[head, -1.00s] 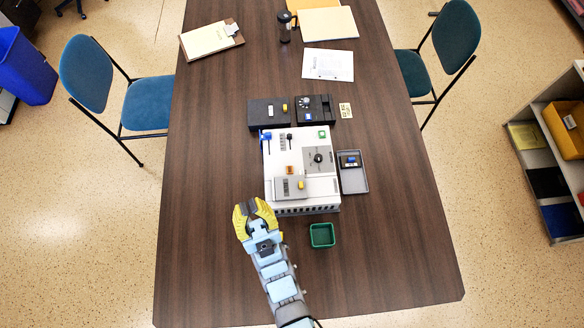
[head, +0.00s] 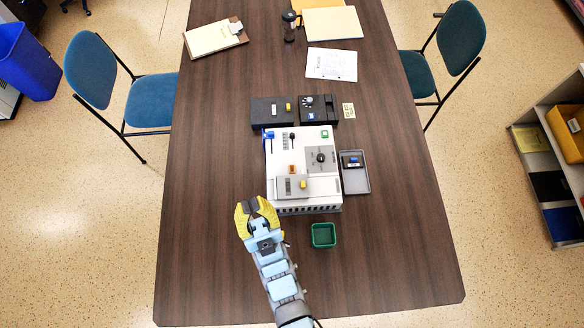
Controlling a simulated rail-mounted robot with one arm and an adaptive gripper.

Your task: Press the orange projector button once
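The white projector-like unit (head: 330,188) sits on the dark table. A small orange button (head: 292,169) is on its top, left of a grey panel with a black knob (head: 320,157). A grey block with a yellow button (head: 303,184) lies in front of the orange button. My gripper (head: 252,202), with yellow fingers, is at the unit's front left corner in the picture, apart from the orange button. Whether it touches the unit cannot be told. Its fingertips are seen from above and behind, so their gap is unclear.
Behind the unit are two dark control boxes (head: 262,112) (head: 320,101), one with a yellow button. A grey tray (head: 360,186) with a small dark device is at the right. A green open box (head: 323,235) stands in front. The table's left and front right areas are clear.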

